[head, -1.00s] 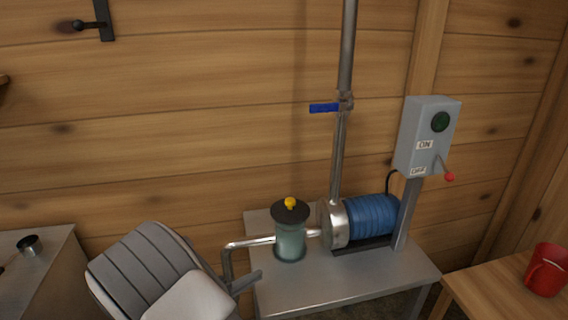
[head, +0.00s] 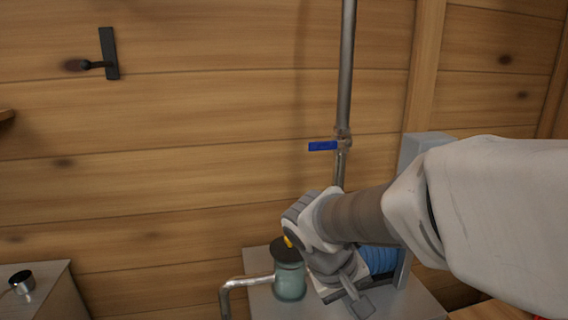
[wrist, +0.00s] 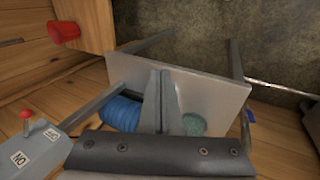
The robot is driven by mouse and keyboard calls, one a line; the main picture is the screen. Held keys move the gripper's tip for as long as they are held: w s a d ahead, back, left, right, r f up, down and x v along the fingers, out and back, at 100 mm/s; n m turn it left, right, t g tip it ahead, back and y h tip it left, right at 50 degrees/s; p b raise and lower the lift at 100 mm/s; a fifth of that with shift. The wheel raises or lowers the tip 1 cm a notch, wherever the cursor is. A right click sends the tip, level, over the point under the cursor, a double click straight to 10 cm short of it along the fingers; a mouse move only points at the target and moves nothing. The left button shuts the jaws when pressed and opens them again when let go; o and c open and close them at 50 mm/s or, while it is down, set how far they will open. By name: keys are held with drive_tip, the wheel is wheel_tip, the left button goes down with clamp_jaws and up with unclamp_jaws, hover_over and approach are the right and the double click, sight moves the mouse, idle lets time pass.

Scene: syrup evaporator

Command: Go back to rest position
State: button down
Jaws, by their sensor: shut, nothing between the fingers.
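My gripper (head: 360,305) shows in the head view above the grey metal stand, in front of the blue pump motor (head: 382,261). My arm reaches in from the right. In the wrist view the two fingers of my gripper (wrist: 161,75) lie together, shut and empty. They overlap the view of the stand, with the blue motor (wrist: 122,113) to their left and the green filter jar (wrist: 194,125) to their right. My arm hides much of the motor and most of the switch box (head: 422,148) in the head view.
A steel pipe with a blue valve handle (head: 323,146) rises along the plank wall. The switch box (wrist: 38,152) with its red lever (wrist: 27,114) stands close by my gripper. A red mug (wrist: 64,32) is on a wooden table.

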drive_tip(key=s+d+r+m+t+y, duration=0.2)
drive_tip(key=s+r+t+y, duration=0.3)
drive_tip(key=s, duration=0.5)
wheel_tip(320, 180, up, 16)
drive_tip(key=g+p, duration=0.1)
drive_tip(key=p, duration=1.3)
drive_tip(key=shift+a+f, duration=0.2)
drive_tip(key=shift+a, duration=0.1)
